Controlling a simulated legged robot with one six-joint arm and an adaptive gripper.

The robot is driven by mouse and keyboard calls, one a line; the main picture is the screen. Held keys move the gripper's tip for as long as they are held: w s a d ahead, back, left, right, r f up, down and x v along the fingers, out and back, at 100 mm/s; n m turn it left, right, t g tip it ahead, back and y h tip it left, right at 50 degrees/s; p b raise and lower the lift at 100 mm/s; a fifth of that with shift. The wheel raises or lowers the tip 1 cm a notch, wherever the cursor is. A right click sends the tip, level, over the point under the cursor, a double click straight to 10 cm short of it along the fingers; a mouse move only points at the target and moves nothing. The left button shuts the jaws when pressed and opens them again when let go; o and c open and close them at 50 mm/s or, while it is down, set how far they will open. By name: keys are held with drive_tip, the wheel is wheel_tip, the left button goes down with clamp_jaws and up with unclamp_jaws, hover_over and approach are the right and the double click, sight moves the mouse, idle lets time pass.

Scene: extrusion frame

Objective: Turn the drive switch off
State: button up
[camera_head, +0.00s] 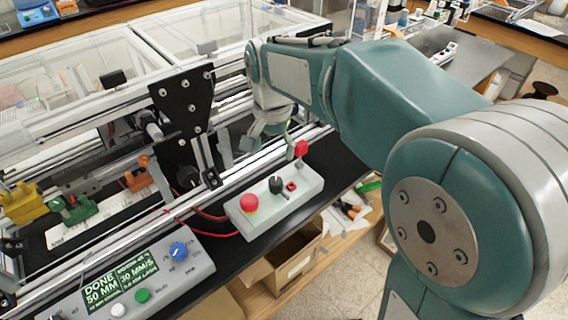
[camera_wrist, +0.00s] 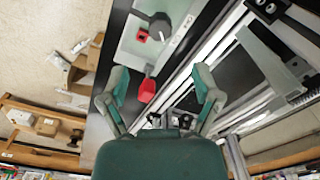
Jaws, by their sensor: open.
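A pale control box (camera_head: 245,221) sits on the black bench strip in front of the frame's rails. It carries a red round button (camera_head: 249,203), a black rotary knob (camera_head: 276,185) and a small red switch (camera_head: 291,186). I cannot read which control is marked drive. In the wrist view the knob (camera_wrist: 160,27) and small red switch (camera_wrist: 141,36) lie beyond my fingertips. The red block (camera_wrist: 147,90) shows between the fingers.
A display panel (camera_head: 125,287) reads "DONE 50 MM" and has a blue knob (camera_head: 179,249) and a green button (camera_head: 142,295). A black bracket (camera_head: 185,115) rises beside the rails. Red cables run to the control box. A cardboard box (camera_head: 283,262) lies below the bench.

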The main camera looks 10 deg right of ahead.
sight(276, 182)
drive_tip(key=shift+w+d+f, duration=0.15)
drive_tip(key=shift+w+f, duration=0.1)
drive_tip(key=shift+f, duration=0.15)
wheel_tip(276, 182, down, 10)
drive_tip(key=shift+f, duration=0.15)
drive_tip(key=shift+a, duration=0.2)
drive_tip(key=c, duration=0.7)
drive_tip(key=shift+s, duration=0.1)
drive_tip(key=c, duration=0.4)
drive_tip(key=shift+d, duration=0.15)
clamp_jaws()
